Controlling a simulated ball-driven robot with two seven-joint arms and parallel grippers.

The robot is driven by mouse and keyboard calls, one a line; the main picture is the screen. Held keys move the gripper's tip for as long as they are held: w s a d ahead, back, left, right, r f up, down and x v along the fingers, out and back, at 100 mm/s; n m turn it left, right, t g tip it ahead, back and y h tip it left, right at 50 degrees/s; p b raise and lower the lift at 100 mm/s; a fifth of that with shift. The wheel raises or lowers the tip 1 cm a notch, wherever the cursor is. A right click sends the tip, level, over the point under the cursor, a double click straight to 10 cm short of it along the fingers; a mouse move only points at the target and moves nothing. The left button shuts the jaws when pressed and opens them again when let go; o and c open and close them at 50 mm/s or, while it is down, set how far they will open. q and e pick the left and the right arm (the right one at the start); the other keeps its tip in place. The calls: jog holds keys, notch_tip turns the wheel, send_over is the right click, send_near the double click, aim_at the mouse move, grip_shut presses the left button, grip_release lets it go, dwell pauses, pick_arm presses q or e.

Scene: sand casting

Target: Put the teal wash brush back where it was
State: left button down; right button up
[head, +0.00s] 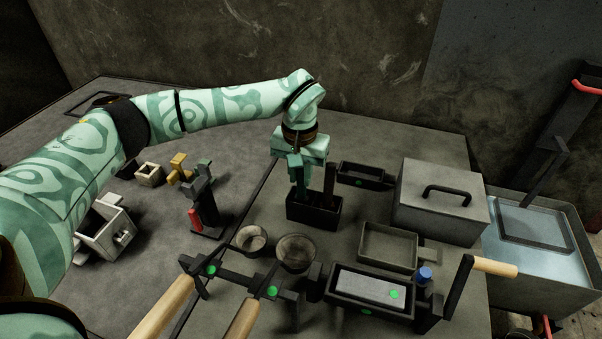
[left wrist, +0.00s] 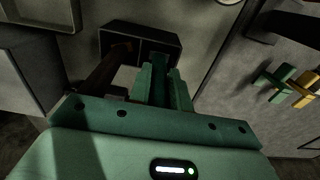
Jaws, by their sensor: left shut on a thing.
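My left gripper (head: 297,168) points down over a black open-topped holder box (head: 314,214). It is shut on the teal wash brush (head: 302,188), which is upright with its lower end inside the left part of the box. The left wrist view shows the teal fingers (left wrist: 163,88) close together over the same box (left wrist: 165,40). The fingers and the brush are alike in colour, so their borders are hard to tell. A dark brush (head: 330,180) stands in the box, right beside the gripper. The brush's lower end is hidden by the box walls. My right gripper is not in view.
A lidded grey box (head: 440,205), a shallow tray (head: 388,247) and a small black tray (head: 364,175) stand to the right. Two ladles (head: 296,252) rest on a rack in front. A black stand with a red part (head: 195,218) is at left. A water tank (head: 535,235) is far right.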

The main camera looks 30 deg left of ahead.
pick_arm(q)
jog(key=shift+f, duration=0.15)
jog(key=c, duration=1.3)
grip_release()
notch_tip(320, 180, up, 12)
jog(key=p, duration=0.5)
jog(key=shift+s+p, duration=0.15)
jog(key=shift+p, duration=0.2)
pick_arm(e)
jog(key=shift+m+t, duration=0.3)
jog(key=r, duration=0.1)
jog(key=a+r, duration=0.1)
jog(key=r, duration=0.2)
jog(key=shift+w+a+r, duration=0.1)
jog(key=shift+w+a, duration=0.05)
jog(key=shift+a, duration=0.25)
pick_arm(q)
jog(key=shift+d, duration=0.1)
